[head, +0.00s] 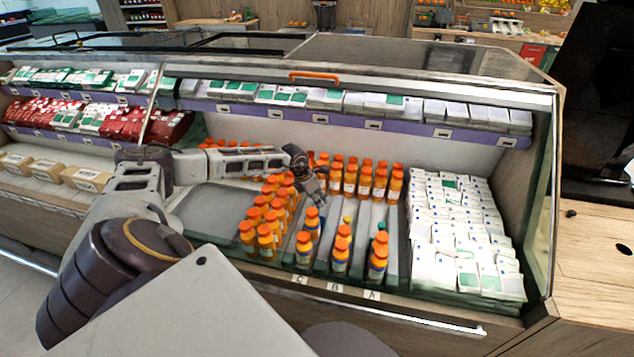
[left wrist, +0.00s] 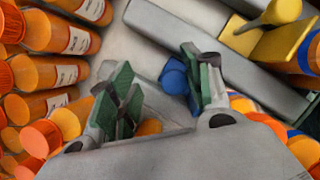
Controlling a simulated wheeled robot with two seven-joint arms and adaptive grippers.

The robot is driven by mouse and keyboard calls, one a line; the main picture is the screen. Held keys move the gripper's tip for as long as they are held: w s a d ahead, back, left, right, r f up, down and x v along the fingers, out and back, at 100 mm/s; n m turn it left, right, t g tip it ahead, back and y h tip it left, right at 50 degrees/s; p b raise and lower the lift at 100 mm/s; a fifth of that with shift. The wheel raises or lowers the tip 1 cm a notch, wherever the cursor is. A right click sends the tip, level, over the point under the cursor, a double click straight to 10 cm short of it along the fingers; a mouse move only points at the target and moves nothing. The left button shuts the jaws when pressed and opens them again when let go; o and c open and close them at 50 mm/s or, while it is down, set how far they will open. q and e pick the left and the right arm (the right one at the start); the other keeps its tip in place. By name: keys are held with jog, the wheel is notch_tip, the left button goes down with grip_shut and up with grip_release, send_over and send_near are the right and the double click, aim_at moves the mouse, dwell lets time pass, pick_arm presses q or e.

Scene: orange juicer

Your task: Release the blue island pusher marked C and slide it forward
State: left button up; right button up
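The blue pusher's round knob (left wrist: 174,76) shows in the left wrist view, between my left gripper's fingers and closer to the right-hand one. My left gripper (left wrist: 163,90) has its green-padded fingers apart; I cannot tell whether the right-hand finger touches the knob. In the head view my left gripper (head: 314,186) reaches into the chilled case, behind the front bottles of the lane marked C (head: 300,280). The blue pusher is not clear in that view, with the gripper and bottles around it. My right gripper is not in view.
Orange bottles (left wrist: 52,75) crowd the lane to the left. A grey divider (left wrist: 215,50) separates the blue knob from a yellow pusher (left wrist: 262,42). A green-topped pusher (head: 381,228) is further right. White cartons (head: 465,230) fill the right side. A grey tray (head: 215,208) is empty.

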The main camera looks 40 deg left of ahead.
pick_arm(q)
jog(key=v, duration=1.2)
dwell(0.3)
jog(key=shift+w+f, duration=0.1)
dwell(0.5)
